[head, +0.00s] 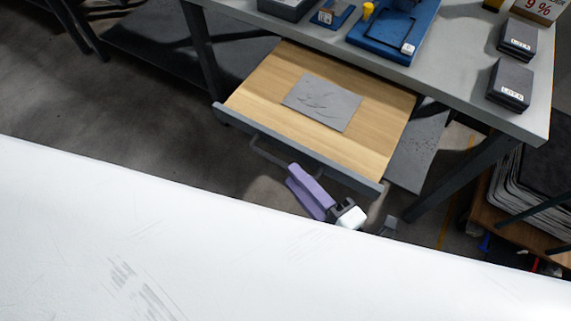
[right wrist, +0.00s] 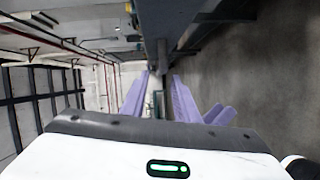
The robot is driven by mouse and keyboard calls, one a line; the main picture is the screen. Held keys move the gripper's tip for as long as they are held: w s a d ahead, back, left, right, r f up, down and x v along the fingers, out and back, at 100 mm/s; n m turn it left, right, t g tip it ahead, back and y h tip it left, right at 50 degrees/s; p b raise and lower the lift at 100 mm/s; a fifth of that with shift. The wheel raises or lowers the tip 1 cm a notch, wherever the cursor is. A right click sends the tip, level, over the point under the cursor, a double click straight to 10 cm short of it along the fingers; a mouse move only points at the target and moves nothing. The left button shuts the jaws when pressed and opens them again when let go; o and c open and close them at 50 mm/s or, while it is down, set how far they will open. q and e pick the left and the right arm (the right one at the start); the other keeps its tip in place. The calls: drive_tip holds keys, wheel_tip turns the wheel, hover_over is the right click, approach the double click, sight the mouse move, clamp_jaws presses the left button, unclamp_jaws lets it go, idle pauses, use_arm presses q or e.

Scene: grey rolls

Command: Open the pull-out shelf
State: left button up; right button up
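The pull-out shelf (head: 255,98) has a light wood board and a grey front edge with a dark bar handle (head: 268,153). It stands well out from under the grey workbench. A flat grey sheet (head: 322,102) lies on its board. My right gripper (head: 296,174), with purple fingers, is at the right end of the handle. In the right wrist view its fingers (right wrist: 159,92) stand apart, with a narrow grey part between them. Contact with the handle is not clear. My left gripper is not in view.
The workbench top (head: 463,85) carries a blue device (head: 392,32) and dark labelled boxes (head: 509,84). A bench leg (head: 455,180) stands right of the shelf. A rack with stacked dark sheets (head: 535,195) is at the far right. Floor left of the shelf is clear.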

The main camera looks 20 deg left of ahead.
drive_tip(key=v, duration=0.3)
drive_tip(key=shift+s+d, duration=0.25)
idle(0.4)
